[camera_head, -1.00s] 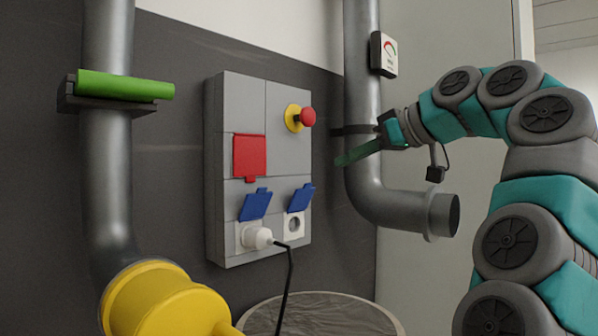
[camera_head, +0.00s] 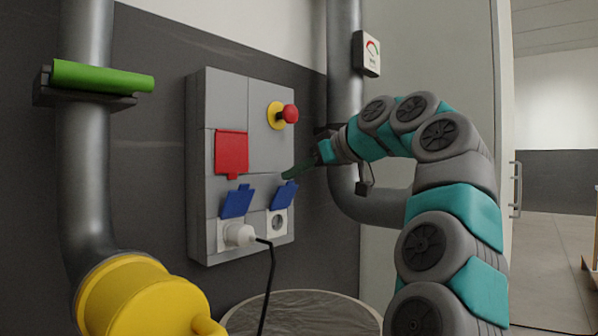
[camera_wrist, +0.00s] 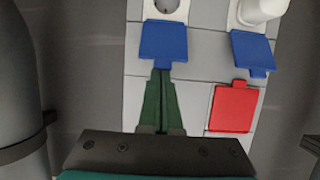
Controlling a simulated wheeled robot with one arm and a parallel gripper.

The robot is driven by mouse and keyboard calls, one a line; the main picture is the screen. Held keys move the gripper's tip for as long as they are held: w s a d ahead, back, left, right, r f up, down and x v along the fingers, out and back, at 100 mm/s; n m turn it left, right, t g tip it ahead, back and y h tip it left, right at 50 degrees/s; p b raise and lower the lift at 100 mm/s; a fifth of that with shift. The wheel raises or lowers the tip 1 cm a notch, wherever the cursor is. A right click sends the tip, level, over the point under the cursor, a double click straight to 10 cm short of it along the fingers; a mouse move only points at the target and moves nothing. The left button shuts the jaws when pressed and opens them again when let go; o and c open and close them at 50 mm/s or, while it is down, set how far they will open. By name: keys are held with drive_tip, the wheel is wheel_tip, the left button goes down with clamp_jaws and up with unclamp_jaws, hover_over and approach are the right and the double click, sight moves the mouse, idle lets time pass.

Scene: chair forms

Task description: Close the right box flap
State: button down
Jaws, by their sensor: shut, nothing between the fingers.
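The grey wall box (camera_head: 200,150) carries two blue flaps over sockets. The right blue flap (camera_head: 284,194) is raised, with the empty white socket (camera_head: 277,222) bare below it. It also shows in the wrist view (camera_wrist: 163,41), upside down, at upper middle. The left blue flap (camera_head: 237,201) is raised above a white plug (camera_head: 239,235). My gripper (camera_head: 287,175) is shut and empty. Its green fingertips sit close above the top of the right flap; in the wrist view they (camera_wrist: 161,76) reach the flap's tab. I cannot tell whether they touch.
A red cover (camera_head: 231,152) and a red knob (camera_head: 290,114) on a yellow base are above the flaps. A black cord (camera_head: 269,285) hangs from the plug. Grey pipes (camera_head: 345,80) stand on both sides. A round container (camera_head: 310,308) stands below the box.

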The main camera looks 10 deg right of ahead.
drive_tip(key=shift+f, duration=0.1)
drive_tip(key=shift+s+f+b, duration=0.15)
drive_tip(key=shift+f+b, duration=0.1)
drive_tip(key=shift+b, duration=0.6)
drive_tip(key=shift+d, duration=0.1)
drive_tip(key=shift+s+d+t+b, duration=0.15)
drive_tip(key=shift+t+b, duration=0.15)
drive_tip(key=shift+b, duration=0.3)
